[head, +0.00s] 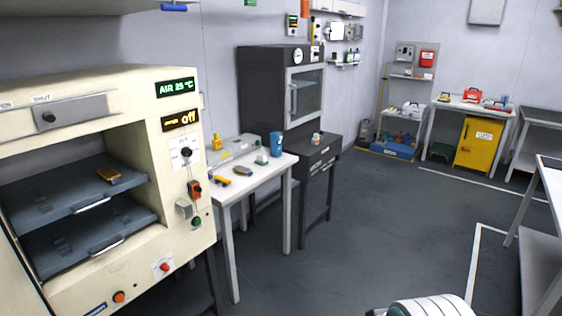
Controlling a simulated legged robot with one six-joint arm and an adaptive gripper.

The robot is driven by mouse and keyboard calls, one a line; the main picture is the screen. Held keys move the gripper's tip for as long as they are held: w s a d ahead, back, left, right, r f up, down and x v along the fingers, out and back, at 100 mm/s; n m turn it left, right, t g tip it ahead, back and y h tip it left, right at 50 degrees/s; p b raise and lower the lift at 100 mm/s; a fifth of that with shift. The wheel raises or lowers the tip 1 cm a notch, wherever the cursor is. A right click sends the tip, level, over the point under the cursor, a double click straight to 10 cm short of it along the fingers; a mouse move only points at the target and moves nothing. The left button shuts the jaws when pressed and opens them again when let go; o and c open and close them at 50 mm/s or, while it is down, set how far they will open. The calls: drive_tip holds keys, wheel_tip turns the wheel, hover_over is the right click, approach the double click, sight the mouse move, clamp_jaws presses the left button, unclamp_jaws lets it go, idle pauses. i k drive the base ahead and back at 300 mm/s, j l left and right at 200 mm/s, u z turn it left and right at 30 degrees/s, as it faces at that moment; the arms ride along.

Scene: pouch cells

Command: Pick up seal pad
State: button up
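I cannot tell for certain which thing is the seal pad. A small flat orange-brown piece (108,174) lies on the upper dark shelf (60,192) of the open cream oven. On the white table (274,178) beside the oven lie a small yellow-and-dark item (222,180), a dark grey oval item (243,171) and a small pale block with green (262,158). My gripper is not recognisable in the head view. A white ribbed rounded part shows at the bottom edge, probably mine.
The cream oven (180,240) stands at the left, its display reading AIR 25 °C. A blue cup (277,144) stands on the white table. A dark cabinet oven (262,95) stands behind it. A yellow cabinet (478,145) is far right. The middle floor (385,220) is clear.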

sight(261, 160)
drive_tip(key=i+l+z, duration=0.2)
drive_tip(key=i, duration=0.65)
drive_tip(key=i+j, duration=0.1)
drive_tip(key=i, duration=0.75)
drive_tip(key=i+j, duration=0.1)
drive_tip(key=i, duration=0.75)
drive_tip(key=i+u, duration=0.4)
drive_tip(key=i+l+u, duration=0.1)
drive_tip(key=i+u, duration=0.3)
drive_tip(key=i+l+u, duration=0.4)
drive_tip(key=i, duration=0.15)
drive_tip(key=j, duration=0.1)
